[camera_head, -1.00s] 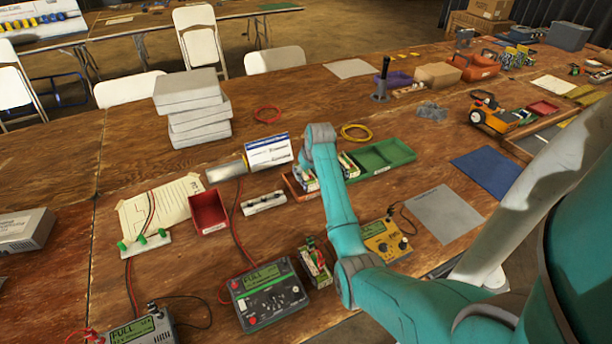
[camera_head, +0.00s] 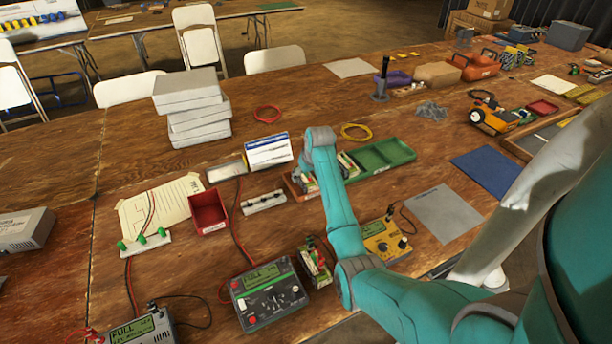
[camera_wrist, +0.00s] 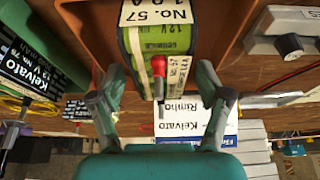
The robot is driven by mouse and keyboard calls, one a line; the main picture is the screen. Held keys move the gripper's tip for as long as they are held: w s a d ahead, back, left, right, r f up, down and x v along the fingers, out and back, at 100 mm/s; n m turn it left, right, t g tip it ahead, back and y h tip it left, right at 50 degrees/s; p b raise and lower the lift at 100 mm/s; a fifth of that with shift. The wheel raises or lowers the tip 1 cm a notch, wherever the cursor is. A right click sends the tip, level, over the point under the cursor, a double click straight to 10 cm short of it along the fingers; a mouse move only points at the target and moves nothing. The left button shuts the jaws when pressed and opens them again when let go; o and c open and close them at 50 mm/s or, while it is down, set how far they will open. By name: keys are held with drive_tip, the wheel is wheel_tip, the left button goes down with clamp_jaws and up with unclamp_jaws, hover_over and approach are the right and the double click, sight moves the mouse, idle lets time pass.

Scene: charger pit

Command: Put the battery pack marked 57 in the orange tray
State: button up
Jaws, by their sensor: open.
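The battery pack marked 57 (camera_wrist: 155,45) is green with a white "No. 57" label and a red terminal, in the wrist view. It sits inside the orange tray (camera_wrist: 222,28). My gripper (camera_wrist: 160,82) is open, with one finger on each side of the pack's near end and gaps between. In the head view the orange tray (camera_head: 290,190) is left of my wrist, with a pack (camera_head: 307,181) in it. My gripper is mostly hidden there by my arm.
A second pack with a black label (camera_wrist: 30,68) is on the left in the wrist view. A green tray (camera_head: 385,155) is right of my wrist. A red bin (camera_head: 208,212), a white terminal strip (camera_head: 264,202), a white-blue box (camera_head: 268,152) and a yellow meter (camera_head: 386,240) stand around.

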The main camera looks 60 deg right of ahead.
drive_tip(key=v, duration=1.2)
idle(0.3)
